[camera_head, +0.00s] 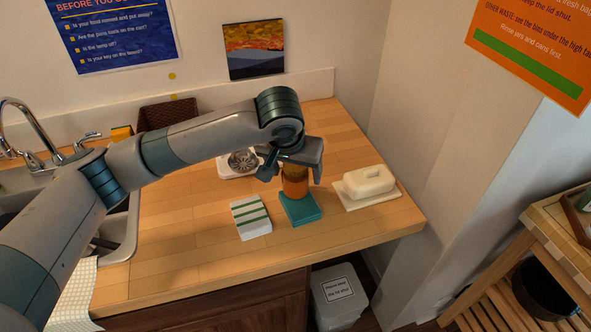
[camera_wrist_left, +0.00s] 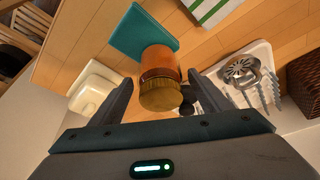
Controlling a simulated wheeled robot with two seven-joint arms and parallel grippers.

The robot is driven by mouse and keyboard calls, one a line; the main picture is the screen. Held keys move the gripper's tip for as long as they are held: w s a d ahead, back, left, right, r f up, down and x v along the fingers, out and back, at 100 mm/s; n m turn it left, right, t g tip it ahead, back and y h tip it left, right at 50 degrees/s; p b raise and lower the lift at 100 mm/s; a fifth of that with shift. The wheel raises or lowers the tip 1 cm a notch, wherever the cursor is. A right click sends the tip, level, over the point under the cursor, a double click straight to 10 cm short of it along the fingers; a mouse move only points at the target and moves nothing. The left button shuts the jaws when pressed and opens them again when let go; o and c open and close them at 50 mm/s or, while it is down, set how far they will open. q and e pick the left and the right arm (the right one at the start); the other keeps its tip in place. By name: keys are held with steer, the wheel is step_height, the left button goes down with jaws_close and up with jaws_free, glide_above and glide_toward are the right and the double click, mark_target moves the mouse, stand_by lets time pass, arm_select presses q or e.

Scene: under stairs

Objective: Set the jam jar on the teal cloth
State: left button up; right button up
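The jam jar (camera_head: 295,184), amber-orange with a gold lid, stands upright on the folded teal cloth (camera_head: 301,212) near the counter's front edge. In the left wrist view, the jar (camera_wrist_left: 158,66) shows lid-first with the teal cloth (camera_wrist_left: 136,32) under its far end. My left gripper (camera_head: 292,177) is at the jar's upper part. Its two fingers (camera_wrist_left: 160,80) are spread either side of the jar, with visible gaps, so it looks open. The gripper hides the jar's top in the head view. My right gripper is not in view.
A green-striped white cloth (camera_head: 251,217) lies left of the teal cloth, and a cream butter dish (camera_head: 367,186) stands right. Behind are a white utensil tray (camera_head: 236,165) and a dark basket (camera_head: 167,113). A sink (camera_head: 122,225) is left. The counter's front middle is clear.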

arm_select(q)
steer(key=shift+s+r, duration=0.15)
steer(key=shift+r, duration=0.35)
steer(key=b+v, duration=0.2)
steer(key=v, duration=0.9)
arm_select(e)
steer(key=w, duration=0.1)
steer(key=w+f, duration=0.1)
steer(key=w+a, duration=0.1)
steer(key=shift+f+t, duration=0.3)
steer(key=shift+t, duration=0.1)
arm_select(q)
steer(key=shift+s+r, duration=0.1)
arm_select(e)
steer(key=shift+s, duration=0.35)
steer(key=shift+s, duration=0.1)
